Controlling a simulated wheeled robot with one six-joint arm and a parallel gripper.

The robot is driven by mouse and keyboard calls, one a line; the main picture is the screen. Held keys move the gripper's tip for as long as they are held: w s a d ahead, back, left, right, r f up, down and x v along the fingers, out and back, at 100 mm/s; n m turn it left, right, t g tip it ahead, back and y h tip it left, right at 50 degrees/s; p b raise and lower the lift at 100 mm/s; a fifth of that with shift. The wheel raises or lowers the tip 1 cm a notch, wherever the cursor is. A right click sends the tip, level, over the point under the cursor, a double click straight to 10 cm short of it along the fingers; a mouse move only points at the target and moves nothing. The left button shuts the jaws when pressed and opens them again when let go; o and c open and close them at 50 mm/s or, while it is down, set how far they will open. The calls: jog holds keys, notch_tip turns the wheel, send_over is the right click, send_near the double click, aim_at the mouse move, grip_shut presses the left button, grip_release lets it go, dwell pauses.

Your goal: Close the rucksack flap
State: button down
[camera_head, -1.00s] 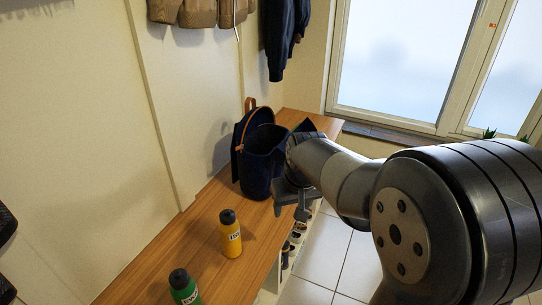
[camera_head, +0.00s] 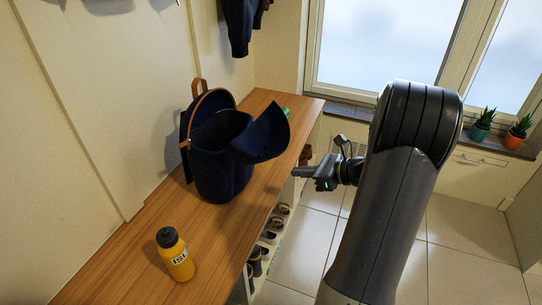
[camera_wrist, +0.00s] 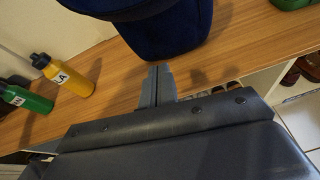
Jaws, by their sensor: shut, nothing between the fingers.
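The navy rucksack (camera_head: 219,165) stands upright on the wooden bench, its top open. Its flap (camera_head: 266,133) sticks out to the right side, away from the mouth and toward the bench's front edge. A brown handle loop (camera_head: 198,88) rises at the back. My gripper (camera_head: 296,173) is shut and empty, to the right of the rucksack and apart from it, by the bench's front edge. In the wrist view the shut fingers (camera_wrist: 158,75) point toward the lower body of the rucksack (camera_wrist: 168,32); the rucksack's top is out of frame there.
A yellow bottle (camera_head: 175,255) stands on the bench (camera_head: 118,268) in front of the rucksack. A green bottle (camera_wrist: 27,98) shows in the wrist view, and another green thing (camera_wrist: 290,3) at its top right. Shoes (camera_head: 270,237) sit in cubbies below.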

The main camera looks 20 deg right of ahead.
aim_at(262, 143)
jog(key=b+x, duration=0.4)
jog(key=x, duration=0.6)
jog(key=r, duration=0.4)
jog(key=shift+w+d+r+b, duration=0.1)
jog(key=shift+w+d+b, duration=0.15)
jog(key=shift+b, duration=0.1)
jog(key=shift+r, duration=0.15)
